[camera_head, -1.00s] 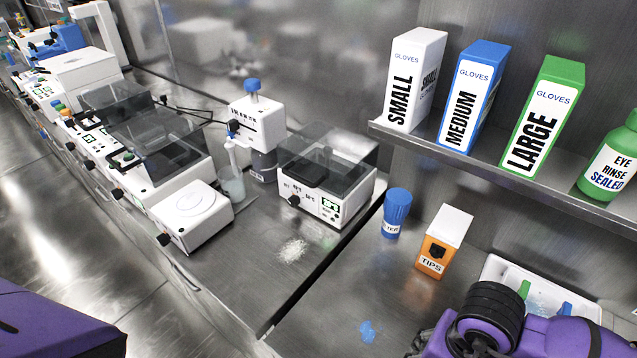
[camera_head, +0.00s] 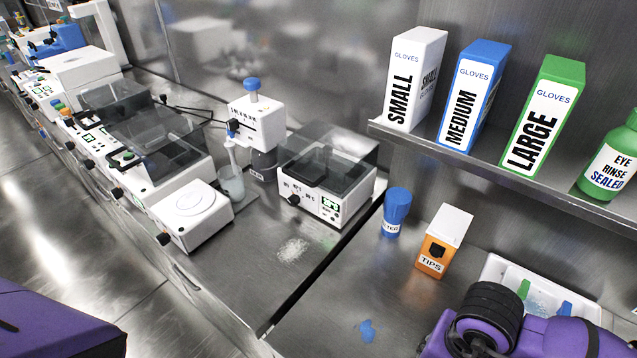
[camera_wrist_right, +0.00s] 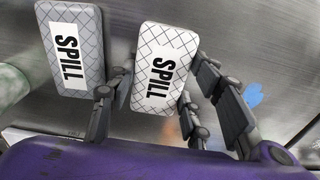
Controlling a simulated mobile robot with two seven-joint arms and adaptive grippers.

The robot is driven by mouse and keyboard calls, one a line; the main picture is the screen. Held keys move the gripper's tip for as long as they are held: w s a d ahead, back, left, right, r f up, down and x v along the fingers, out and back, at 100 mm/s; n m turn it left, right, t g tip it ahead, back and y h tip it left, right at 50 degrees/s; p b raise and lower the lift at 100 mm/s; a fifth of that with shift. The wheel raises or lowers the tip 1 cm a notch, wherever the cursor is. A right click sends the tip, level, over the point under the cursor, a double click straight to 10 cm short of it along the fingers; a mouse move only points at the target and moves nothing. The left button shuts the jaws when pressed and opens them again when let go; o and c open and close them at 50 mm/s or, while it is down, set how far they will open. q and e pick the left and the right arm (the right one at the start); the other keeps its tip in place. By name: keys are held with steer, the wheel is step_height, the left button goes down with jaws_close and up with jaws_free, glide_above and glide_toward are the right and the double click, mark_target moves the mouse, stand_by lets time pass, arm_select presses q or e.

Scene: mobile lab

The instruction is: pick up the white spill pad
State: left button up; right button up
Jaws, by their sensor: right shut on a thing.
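The white spill pad (camera_wrist_right: 168,42) shows in the right wrist view, with a dark crosshatch pattern and a white "SPILL" label. My right gripper (camera_wrist_right: 155,98) is shut on it, with dark fingers at its left and right sides. Whether the pad rests on the bench or hangs above it I cannot tell. A similar grey spill pad (camera_wrist_right: 92,35) lies just left of it. In the head view the white pad is hidden, and only my purple right arm shows at the lower right. My left gripper is out of view.
A white tray (camera_head: 494,270) sits behind my right arm. A blue spill (camera_head: 366,330) is on the bench, also visible in the right wrist view (camera_wrist_right: 254,95). A glove-box shelf (camera_head: 480,168) overhangs.

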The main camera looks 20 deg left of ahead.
steer(key=shift+w+r, duration=0.1)
steer(key=shift+r, duration=0.35)
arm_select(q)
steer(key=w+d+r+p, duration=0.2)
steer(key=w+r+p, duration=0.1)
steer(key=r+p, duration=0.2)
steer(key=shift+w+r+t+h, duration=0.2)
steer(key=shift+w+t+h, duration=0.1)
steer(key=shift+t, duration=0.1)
arm_select(e)
steer(key=s+d+r, duration=0.9)
steer(key=s+r, duration=0.1)
steer(key=r, duration=0.1)
steer(key=shift+s+r, duration=0.35)
steer(key=shift+s, duration=0.05)
